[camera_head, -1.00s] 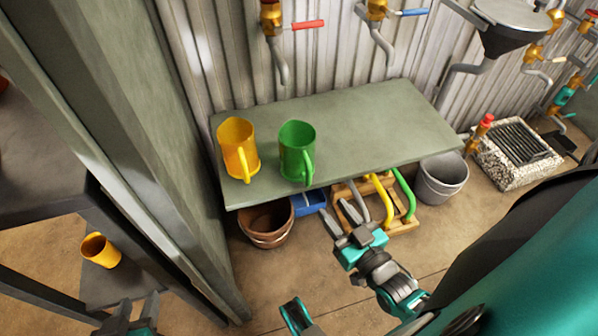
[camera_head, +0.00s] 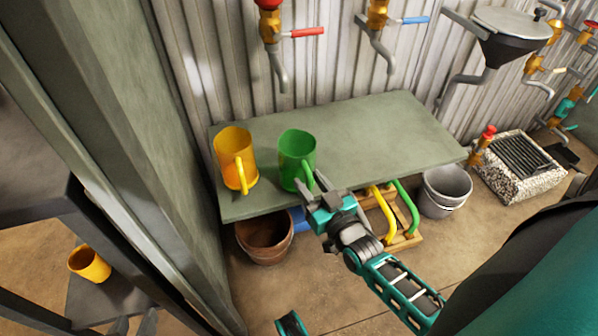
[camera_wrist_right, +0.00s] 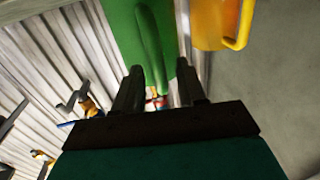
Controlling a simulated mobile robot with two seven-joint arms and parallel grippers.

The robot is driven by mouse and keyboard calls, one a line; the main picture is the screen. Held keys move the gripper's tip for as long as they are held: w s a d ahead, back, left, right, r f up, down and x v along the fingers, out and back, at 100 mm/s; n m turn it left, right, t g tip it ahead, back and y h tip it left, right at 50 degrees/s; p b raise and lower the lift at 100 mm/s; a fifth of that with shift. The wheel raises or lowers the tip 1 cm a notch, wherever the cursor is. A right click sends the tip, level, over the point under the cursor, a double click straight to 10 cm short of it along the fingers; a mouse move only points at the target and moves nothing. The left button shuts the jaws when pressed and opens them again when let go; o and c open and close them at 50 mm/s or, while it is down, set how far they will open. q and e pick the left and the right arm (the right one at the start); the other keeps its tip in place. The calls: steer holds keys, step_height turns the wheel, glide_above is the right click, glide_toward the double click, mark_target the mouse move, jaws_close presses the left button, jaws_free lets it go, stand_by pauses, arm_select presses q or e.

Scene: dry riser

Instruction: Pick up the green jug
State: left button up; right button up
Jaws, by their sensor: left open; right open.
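The green jug (camera_head: 296,157) stands upright on the grey-green shelf (camera_head: 380,140), its handle toward me. My right gripper (camera_head: 312,184) is open at the front of the jug, close to the handle. In the right wrist view the green jug (camera_wrist_right: 170,25) is ahead of the open fingers (camera_wrist_right: 160,88), and its handle lines up with the gap between them. Whether the fingers touch it cannot be told.
A yellow jug (camera_head: 234,160) stands just left of the green one; another yellow jug (camera_head: 90,264) is at the lower left. Valves with a red lever (camera_head: 307,32) and a blue lever (camera_head: 407,19) hang above the shelf. A brown pot (camera_head: 264,238) and grey bucket (camera_head: 444,190) are below.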

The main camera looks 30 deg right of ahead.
steer(key=shift+w, duration=0.4)
jaws_close()
arm_select(q)
steer(key=shift+w+r, duration=0.15)
arm_select(e)
steer(key=shift+r, duration=0.15)
